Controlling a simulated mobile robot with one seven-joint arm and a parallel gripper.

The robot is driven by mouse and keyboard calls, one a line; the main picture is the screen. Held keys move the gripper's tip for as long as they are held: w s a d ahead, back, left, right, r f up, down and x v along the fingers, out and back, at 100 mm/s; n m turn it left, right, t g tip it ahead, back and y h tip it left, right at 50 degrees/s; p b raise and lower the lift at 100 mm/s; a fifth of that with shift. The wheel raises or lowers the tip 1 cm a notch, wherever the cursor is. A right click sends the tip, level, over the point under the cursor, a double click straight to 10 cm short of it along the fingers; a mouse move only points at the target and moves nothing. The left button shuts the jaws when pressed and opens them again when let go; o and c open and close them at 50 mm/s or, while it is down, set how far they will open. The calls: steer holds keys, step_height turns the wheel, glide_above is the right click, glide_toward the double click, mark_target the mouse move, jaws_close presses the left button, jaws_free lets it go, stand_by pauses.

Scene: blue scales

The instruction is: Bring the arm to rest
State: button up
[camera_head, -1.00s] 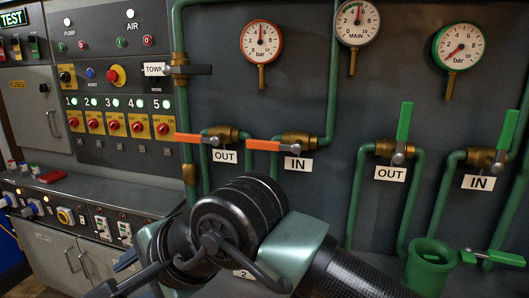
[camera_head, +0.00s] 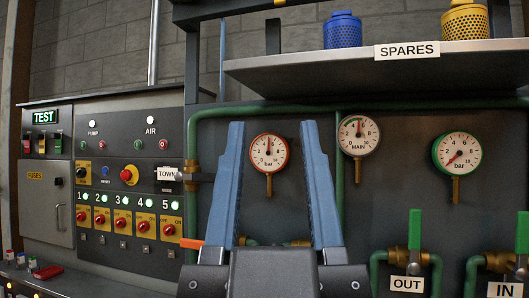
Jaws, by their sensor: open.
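My gripper (camera_head: 279,135) is in the middle of the head view, pointing upward in front of the dark panel. Its two blue fingers stand wide apart with nothing between them. Behind the gap the red-rimmed gauge (camera_head: 269,153) shows. The gripper's dark body (camera_head: 274,272) fills the bottom centre and hides part of the pipes and valves behind it. Most of my arm is out of view.
A control panel (camera_head: 128,150) with lit switches stands at left. A shelf (camera_head: 440,57) marked SPARES holds a blue canister (camera_head: 342,30) and a yellow one (camera_head: 464,20). Green valve handles (camera_head: 414,228) stand upright at right. A red object (camera_head: 47,272) lies on the left ledge.

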steer(key=shift+w+f, duration=0.1)
steer(key=shift+f, duration=0.05)
step_height(320, 180, up, 17)
steer(key=p, duration=1.7)
stand_by(0.7)
